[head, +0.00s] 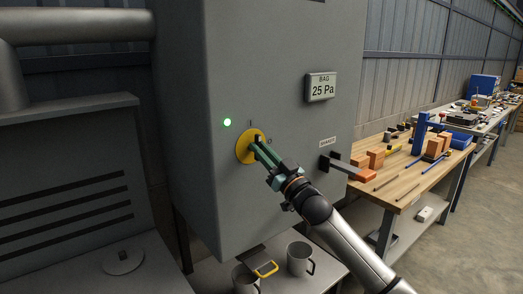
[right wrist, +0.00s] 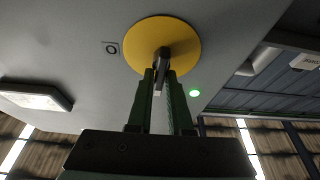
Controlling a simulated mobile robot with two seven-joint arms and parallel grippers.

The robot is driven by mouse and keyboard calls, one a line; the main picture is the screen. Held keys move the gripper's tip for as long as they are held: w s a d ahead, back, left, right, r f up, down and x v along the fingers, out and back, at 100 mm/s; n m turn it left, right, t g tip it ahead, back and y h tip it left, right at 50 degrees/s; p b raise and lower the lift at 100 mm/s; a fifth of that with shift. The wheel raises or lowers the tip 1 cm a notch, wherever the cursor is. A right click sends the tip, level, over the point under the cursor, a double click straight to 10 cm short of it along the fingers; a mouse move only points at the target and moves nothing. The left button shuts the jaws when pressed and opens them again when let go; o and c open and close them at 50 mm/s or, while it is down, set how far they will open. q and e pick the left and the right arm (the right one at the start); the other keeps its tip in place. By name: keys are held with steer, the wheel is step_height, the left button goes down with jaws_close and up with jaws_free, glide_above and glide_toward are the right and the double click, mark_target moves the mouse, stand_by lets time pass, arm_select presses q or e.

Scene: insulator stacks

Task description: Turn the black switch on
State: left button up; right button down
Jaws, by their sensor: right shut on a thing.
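The black switch (right wrist: 163,60) stands out from a round yellow plate (head: 243,150) on the front of a grey cabinet. The plate also shows in the right wrist view (right wrist: 150,35). An I mark sits above the plate and an O mark to its right in the head view. My right gripper (head: 259,149) is shut on the switch, with its green fingers on either side of the handle in the right wrist view (right wrist: 160,82). The fingers partly hide the handle, so its exact turn is hard to tell. My left gripper is not in view.
A lit green lamp (head: 227,122) is left of the plate. A "BAG 25 Pa" display (head: 321,87) and a lever marked SHAKER (head: 345,166) are to the right. Mugs (head: 300,258) stand below the cabinet. A workbench (head: 405,184) with bricks and tools is at the right.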

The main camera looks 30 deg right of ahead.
steer(key=shift+f, duration=0.3)
steer(key=c, duration=1)
jaws_free()
steer(key=shift+w, duration=0.1)
steer(key=shift+o, duration=0.6)
steer(key=shift+r, duration=0.2)
steer(key=a+b+v, duration=0.1)
steer(key=b+v, duration=0.2)
steer(key=v, duration=0.9)
steer(key=shift+s+d, duration=0.35)
steer(key=shift+d, duration=0.1)
steer(key=shift+f, duration=0.1)
